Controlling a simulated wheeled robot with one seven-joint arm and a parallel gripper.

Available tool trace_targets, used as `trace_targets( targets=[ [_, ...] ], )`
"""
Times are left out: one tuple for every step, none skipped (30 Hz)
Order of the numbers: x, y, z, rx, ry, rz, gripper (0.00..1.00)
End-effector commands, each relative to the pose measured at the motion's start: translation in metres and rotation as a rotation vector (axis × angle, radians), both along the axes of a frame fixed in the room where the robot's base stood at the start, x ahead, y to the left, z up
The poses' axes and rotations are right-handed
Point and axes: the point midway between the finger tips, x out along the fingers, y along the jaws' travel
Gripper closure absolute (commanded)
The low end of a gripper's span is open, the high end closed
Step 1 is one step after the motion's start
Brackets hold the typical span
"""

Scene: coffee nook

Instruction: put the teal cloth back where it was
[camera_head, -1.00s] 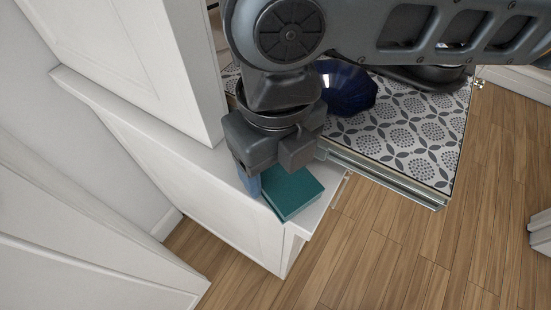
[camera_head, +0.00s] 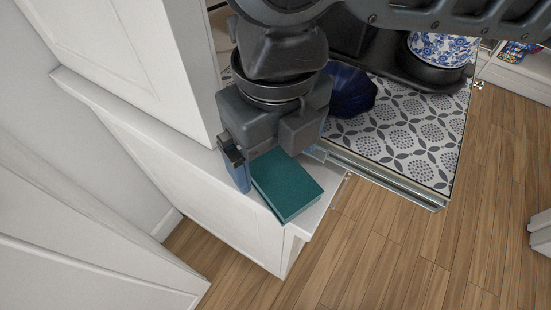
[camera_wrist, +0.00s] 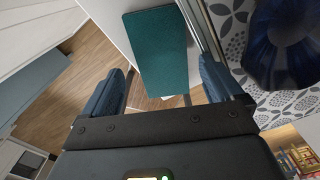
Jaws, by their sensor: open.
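The teal cloth (camera_head: 287,186) is a folded, flat block. It lies on the white ledge (camera_head: 160,132), near the ledge's front corner. My gripper (camera_head: 262,160) is open just above the cloth's back end. In the wrist view the cloth (camera_wrist: 160,50) lies between and beyond the two spread fingers of my gripper (camera_wrist: 160,85), with a gap on each side. Nothing is held.
A patterned surface (camera_head: 425,140) with a metal-edged front stands right of the cloth. A dark blue glass vessel (camera_head: 350,92) and a blue-and-white pot (camera_head: 440,47) are on it. A white cabinet (camera_head: 125,60) rises at left. Wooden floor (camera_head: 400,250) is clear at lower right.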

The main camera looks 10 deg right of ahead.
Motion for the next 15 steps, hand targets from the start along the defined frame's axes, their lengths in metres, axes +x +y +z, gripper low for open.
trace_targets(
  targets=[
    [0.001, 0.000, 0.013, 0.001, -0.003, 0.001, 0.06],
    [0.000, 0.000, 0.019, 0.001, -0.003, 0.002, 0.06],
    [0.000, 0.001, 0.028, 0.001, -0.003, 0.003, 0.06],
    [0.000, 0.000, 0.034, 0.001, -0.003, 0.003, 0.06],
    [0.000, 0.000, 0.040, 0.000, -0.004, 0.003, 0.06],
    [0.000, 0.001, 0.048, 0.001, -0.003, 0.003, 0.06],
    [0.000, 0.001, 0.053, 0.001, -0.002, 0.003, 0.06],
    [0.000, 0.001, 0.058, 0.000, -0.002, 0.003, 0.06],
    [0.000, 0.000, 0.064, 0.000, -0.001, 0.002, 0.06],
    [0.000, 0.000, 0.068, 0.000, -0.001, 0.002, 0.06],
    [0.000, 0.000, 0.072, 0.000, -0.002, 0.001, 0.06],
    [0.000, 0.000, 0.077, 0.000, -0.001, 0.001, 0.06],
    [0.000, 0.000, 0.079, -0.001, 0.000, 0.002, 0.06],
    [0.000, 0.000, 0.081, -0.001, 0.000, 0.002, 0.06],
    [0.000, 0.000, 0.084, -0.002, -0.001, 0.002, 0.06]
  ],
)
